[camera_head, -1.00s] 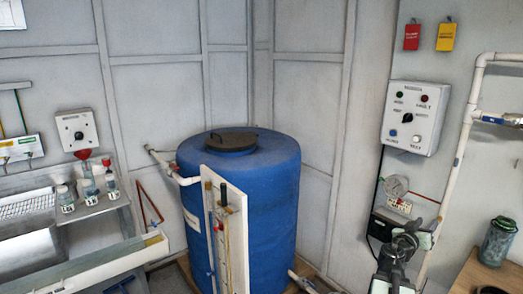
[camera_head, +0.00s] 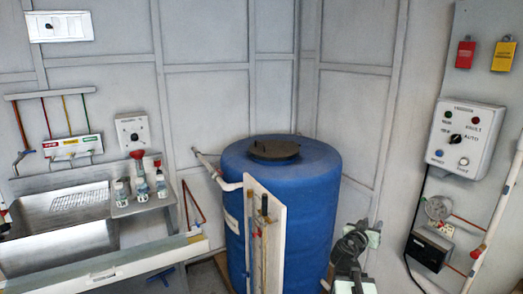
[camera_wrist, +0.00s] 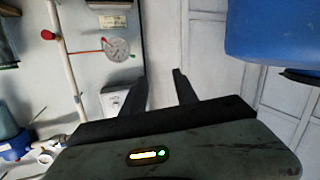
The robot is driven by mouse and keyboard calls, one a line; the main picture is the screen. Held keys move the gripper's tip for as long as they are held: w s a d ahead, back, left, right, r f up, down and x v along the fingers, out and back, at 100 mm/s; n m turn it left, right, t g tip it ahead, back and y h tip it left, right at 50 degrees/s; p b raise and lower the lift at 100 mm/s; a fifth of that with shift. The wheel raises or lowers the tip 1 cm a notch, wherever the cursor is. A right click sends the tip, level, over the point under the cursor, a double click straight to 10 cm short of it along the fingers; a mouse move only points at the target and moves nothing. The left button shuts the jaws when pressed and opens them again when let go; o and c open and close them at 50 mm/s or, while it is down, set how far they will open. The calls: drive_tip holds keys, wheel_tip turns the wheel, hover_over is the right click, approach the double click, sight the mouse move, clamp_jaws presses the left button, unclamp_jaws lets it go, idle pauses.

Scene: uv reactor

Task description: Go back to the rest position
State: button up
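My gripper (camera_head: 357,240) shows at the lower right of the head view, in front of the right side of the blue tank (camera_head: 290,205). In the wrist view its two dark fingers (camera_wrist: 162,90) stand apart with nothing between them, so it is open and empty. Beyond the fingers are pale wall panels and a small white box. The blue tank also shows at the upper right of the wrist view (camera_wrist: 268,35), apart from the fingers.
A control box (camera_head: 465,138) and a gauge (camera_head: 438,208) are on the right wall. A steel sink (camera_head: 65,213) and small bottles (camera_head: 141,188) are at left. A white upright panel (camera_head: 262,235) stands before the tank. Red and yellow tags (camera_head: 503,56) hang upper right.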

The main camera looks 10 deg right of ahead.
drive_tip(key=a+f+n+g+y+p, duration=0.1)
drive_tip(key=a+f+g+y+p, duration=0.2)
drive_tip(key=a, duration=0.8)
drive_tip(key=a+f+n+g+y, duration=0.1)
drive_tip(key=a+f+y, duration=0.3)
drive_tip(key=a, duration=0.7)
drive_tip(key=s+a+f+n+g+y, duration=0.3)
drive_tip(key=s+a+f, duration=0.1)
drive_tip(key=a, duration=0.3)
drive_tip(key=s+a+f+n+g+y, duration=0.2)
drive_tip(key=s+a+f+n+g, duration=0.1)
drive_tip(key=s+a, duration=0.4)
drive_tip(key=shift+s+a+f+y, duration=0.2)
drive_tip(key=shift+a+f+y, duration=0.15)
drive_tip(key=shift+f, duration=0.3)
